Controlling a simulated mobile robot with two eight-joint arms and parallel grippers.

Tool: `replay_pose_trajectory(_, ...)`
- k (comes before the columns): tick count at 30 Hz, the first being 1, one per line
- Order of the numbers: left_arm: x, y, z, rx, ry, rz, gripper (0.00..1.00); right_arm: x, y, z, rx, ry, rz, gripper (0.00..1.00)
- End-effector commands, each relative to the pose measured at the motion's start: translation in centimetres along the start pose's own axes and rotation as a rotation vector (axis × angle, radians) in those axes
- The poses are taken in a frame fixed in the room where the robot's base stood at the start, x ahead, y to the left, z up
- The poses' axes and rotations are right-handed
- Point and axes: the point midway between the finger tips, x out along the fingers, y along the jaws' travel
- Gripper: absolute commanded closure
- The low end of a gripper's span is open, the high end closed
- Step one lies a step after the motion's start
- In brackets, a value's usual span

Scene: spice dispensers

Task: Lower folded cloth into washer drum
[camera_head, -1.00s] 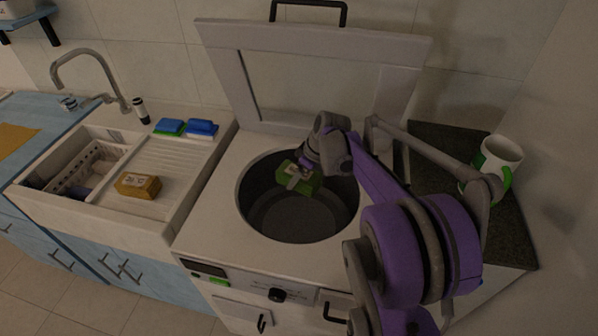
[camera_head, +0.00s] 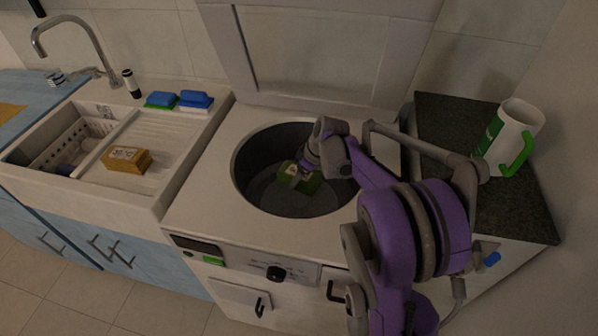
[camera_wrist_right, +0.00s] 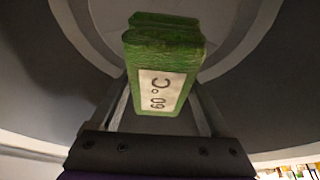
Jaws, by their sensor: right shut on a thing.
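The folded cloth (camera_head: 297,178) is green with a pale label, and it hangs inside the washer drum (camera_head: 262,190). My right gripper (camera_head: 304,168) is shut on it, reaching down through the round top opening. In the right wrist view the cloth (camera_wrist_right: 163,55) sits between the two fingers of my right gripper (camera_wrist_right: 160,100), its label reading "60°C". The grey drum wall surrounds it there. Whether the cloth touches the drum floor I cannot tell. The washer (camera_head: 190,215) has its lid (camera_head: 310,55) raised against the wall. My left gripper is not in view.
Left of the washer is a sink with a white basket (camera_head: 75,145), a yellow-brown block (camera_head: 127,159) and blue and green sponges (camera_head: 195,100). On the dark counter at right stands a white and green mug (camera_head: 508,138), close to my right arm.

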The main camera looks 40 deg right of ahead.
Motion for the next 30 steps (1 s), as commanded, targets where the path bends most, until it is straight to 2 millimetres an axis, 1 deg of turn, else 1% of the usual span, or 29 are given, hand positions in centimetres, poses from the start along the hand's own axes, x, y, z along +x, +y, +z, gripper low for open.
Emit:
replay_pose_trajectory(1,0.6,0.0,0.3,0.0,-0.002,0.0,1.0,0.9,0.0,0.4,0.0,-0.001,-0.001,0.9)
replay_pose_trajectory(3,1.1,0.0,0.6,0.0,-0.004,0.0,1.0,1.7,0.0,0.7,0.0,-0.001,-0.001,0.9)
replay_pose_trajectory(18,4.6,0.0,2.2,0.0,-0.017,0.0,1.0,7.0,0.0,2.9,0.0,0.0,0.0,0.9)
replay_pose_trajectory(24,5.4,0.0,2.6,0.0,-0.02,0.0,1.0,8.3,0.0,3.4,0.0,0.0,0.0,0.9)
replay_pose_trajectory(30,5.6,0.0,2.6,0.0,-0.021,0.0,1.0,8.7,0.0,3.6,0.0,0.001,0.0,0.9)
